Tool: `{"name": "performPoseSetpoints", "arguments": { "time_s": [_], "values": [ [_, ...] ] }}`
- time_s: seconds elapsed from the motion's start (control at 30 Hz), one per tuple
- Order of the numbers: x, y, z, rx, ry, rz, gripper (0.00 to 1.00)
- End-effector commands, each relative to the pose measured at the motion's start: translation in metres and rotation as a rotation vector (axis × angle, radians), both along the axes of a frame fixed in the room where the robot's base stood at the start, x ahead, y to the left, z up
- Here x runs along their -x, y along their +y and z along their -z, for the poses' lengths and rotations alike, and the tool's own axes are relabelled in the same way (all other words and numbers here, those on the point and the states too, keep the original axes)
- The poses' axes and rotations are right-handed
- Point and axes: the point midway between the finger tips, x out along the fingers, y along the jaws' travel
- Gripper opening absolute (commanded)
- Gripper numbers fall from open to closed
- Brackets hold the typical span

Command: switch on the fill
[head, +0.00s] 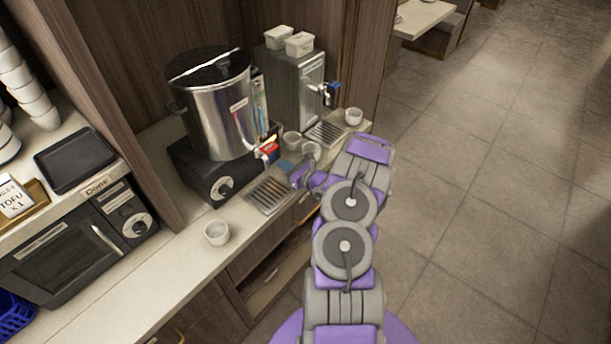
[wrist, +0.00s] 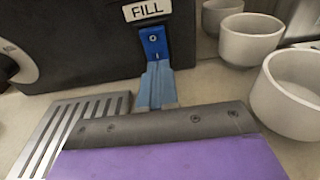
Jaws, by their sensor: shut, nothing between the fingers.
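The FILL label (wrist: 147,10) is on the dark front of a machine in the wrist view. Directly below it is a blue switch (wrist: 153,40) with a small round mark on its face. My gripper (wrist: 157,72) is shut and empty, its pale blue fingers pointing at the lower part of the switch. The tips overlap the switch's lower end in the picture; I cannot tell whether they touch it. In the head view my gripper (head: 290,170) is low beside the black base (head: 205,175) under the steel pot (head: 222,115). The switch is not clear there.
A slotted drip tray (wrist: 75,125) lies left of my gripper. White cups (wrist: 290,95) stand close on its right. A red tap (head: 268,150) is above the tray. Another cup (head: 217,232) stands nearer on the counter. A steel dispenser (head: 300,85) stands behind. The floor at right is clear.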

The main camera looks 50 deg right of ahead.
Motion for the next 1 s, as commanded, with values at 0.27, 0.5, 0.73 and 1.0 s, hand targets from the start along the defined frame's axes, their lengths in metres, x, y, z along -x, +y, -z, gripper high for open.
{"name": "performPoseSetpoints", "arguments": {
  "time_s": [0.27, 0.5, 0.73, 1.0],
  "values": [
    [0.061, -0.007, -0.009, -0.003, -0.001, 0.006, 0.00],
    [0.112, -0.010, -0.015, -0.004, -0.002, 0.007, 0.00],
    [0.143, -0.012, -0.017, -0.003, 0.000, 0.003, 0.00],
    [0.151, -0.012, -0.017, -0.002, 0.001, 0.000, 0.00]
  ]
}}
